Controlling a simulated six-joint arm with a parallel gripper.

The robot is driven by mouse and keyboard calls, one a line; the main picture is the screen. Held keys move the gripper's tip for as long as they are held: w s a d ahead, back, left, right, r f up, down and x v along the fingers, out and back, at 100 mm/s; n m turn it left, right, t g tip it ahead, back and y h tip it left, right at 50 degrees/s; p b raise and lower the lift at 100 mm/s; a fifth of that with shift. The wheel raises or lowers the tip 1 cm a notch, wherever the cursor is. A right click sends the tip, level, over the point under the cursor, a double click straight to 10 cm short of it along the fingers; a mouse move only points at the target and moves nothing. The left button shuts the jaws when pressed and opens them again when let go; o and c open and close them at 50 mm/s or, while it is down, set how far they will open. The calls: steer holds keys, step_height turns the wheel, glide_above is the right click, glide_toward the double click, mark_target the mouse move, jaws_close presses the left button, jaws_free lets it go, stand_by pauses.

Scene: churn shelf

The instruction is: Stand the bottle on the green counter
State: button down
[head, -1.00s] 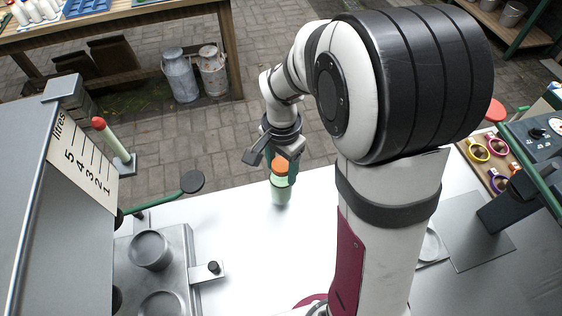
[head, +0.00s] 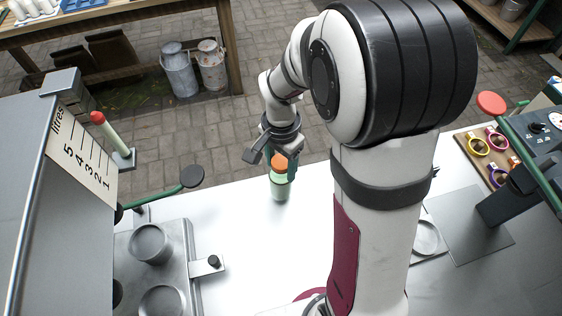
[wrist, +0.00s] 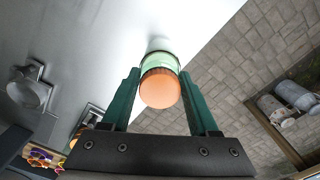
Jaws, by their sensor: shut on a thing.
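The bottle is pale green with an orange cap. In the head view the bottle (head: 280,184) is upright over the white counter (head: 240,235), close to its far edge. My gripper (head: 280,158) is shut on it near the cap, coming from above and behind. In the wrist view the bottle (wrist: 160,62) lies between the green fingers of my gripper (wrist: 162,82), cap towards the camera. I cannot tell whether its base touches the counter. The counter looks white, not green, here.
A metal tray with round cups (head: 150,243) and a grey litre-marked box (head: 82,160) stand at the left. A board with coloured rings (head: 487,150) and a grey plate (head: 465,228) are at the right. The counter between is clear. Milk cans (head: 178,72) stand on the paving beyond.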

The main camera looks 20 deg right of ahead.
steer(key=shift+f, duration=0.55)
steer(key=shift+f, duration=0.2)
stand_by(0.3)
steer(key=shift+c, duration=0.3)
jaws_free()
steer(key=shift+c, duration=1.1)
